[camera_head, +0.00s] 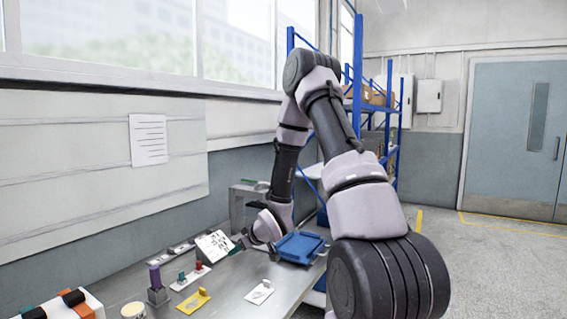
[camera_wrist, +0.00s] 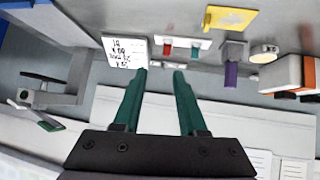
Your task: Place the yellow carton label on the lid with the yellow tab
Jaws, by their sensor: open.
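A flat yellow piece (camera_head: 194,301) with a pale mark lies on the bench's front part; it also shows in the wrist view (camera_wrist: 230,17). I cannot tell surely that it is the carton label. I cannot make out a lid with a yellow tab. My gripper (camera_wrist: 160,72) has two green fingers, apart with nothing between them. In the head view my gripper (camera_head: 237,247) is small, beside a tilted white board with black marks (camera_head: 214,245). In the wrist view that board (camera_wrist: 125,50) is just past the left fingertip.
A blue tray (camera_head: 300,249) sits at the bench's right. A white plate (camera_head: 190,277) bears red and green pieces. A purple cylinder (camera_head: 155,277) stands in a grey holder. A white card (camera_head: 260,292) lies near the front edge. A white box (camera_head: 92,303) is at lower left.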

